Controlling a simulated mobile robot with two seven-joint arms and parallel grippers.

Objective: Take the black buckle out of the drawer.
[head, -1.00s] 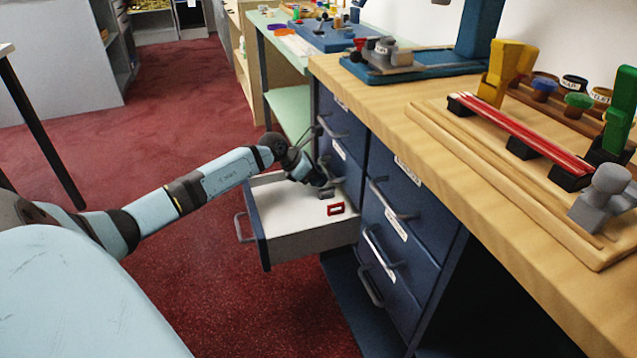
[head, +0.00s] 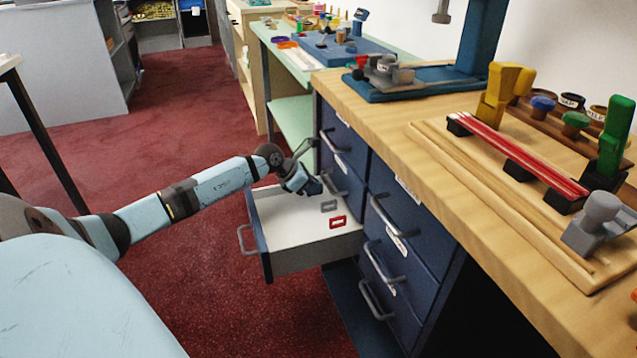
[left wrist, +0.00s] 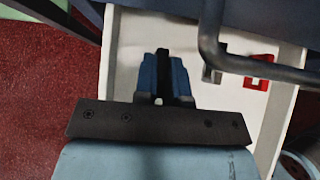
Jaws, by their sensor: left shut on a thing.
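The drawer (head: 290,266) is pulled out of the blue cabinet, and its white floor shows. My left gripper (head: 312,187) is over the back part of the drawer, near the cabinet front. In the left wrist view, its blue fingers (left wrist: 163,80) are shut on a narrow dark thing, the black buckle (left wrist: 162,62), seen edge-on. Most of the buckle is hidden between the fingers. In the head view I cannot make it out against the gripper. My right gripper is not in view.
A grey buckle (head: 329,205) and a red buckle (head: 338,222) lie in the drawer, to the right of my gripper. A cabinet handle (left wrist: 250,68) passes close in the left wrist view. The wooden counter (head: 400,125) stands above the cabinet. Red carpet is clear left of the drawer.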

